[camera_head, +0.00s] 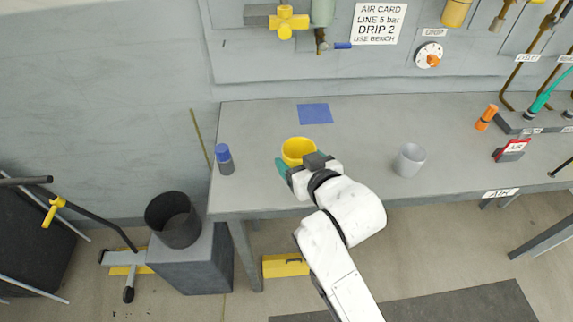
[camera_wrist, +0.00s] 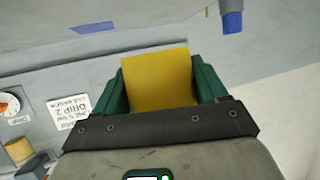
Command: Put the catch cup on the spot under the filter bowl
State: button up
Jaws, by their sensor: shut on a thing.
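A yellow cup (camera_head: 297,149), which I take to be the catch cup, is held in my gripper (camera_head: 299,163) over the front part of the bench. The wrist view shows its plain yellow side (camera_wrist: 156,78) between the two green fingers (camera_wrist: 162,88). My gripper hides part of it, and I cannot tell its height over the bench. A blue square spot (camera_head: 314,113) lies on the bench behind the cup; it also shows in the wrist view (camera_wrist: 92,28). The pale green filter bowl (camera_head: 322,12) hangs on the wall panel above and behind the spot, with a brass drain below it.
A blue-capped bottle (camera_head: 224,160) stands left of the cup near the bench edge. A light grey cup (camera_head: 409,160) stands to the right. An orange item (camera_head: 486,118) and a red-topped box (camera_head: 512,149) are farther right. The bench between cup and spot looks clear.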

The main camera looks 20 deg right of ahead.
jog(key=w+f, duration=0.6)
jog(key=shift+w+f, duration=0.1)
jog(key=f, duration=0.1)
jog(key=p, duration=0.1)
jog(key=f, duration=0.1)
jog(key=shift+w+f, duration=0.25)
jog(key=shift+f, duration=0.35)
jog(key=shift+f, duration=0.3)
jog(key=o, duration=1.2)
jog(key=shift+r, duration=0.1)
jog(key=shift+c, duration=0.2)
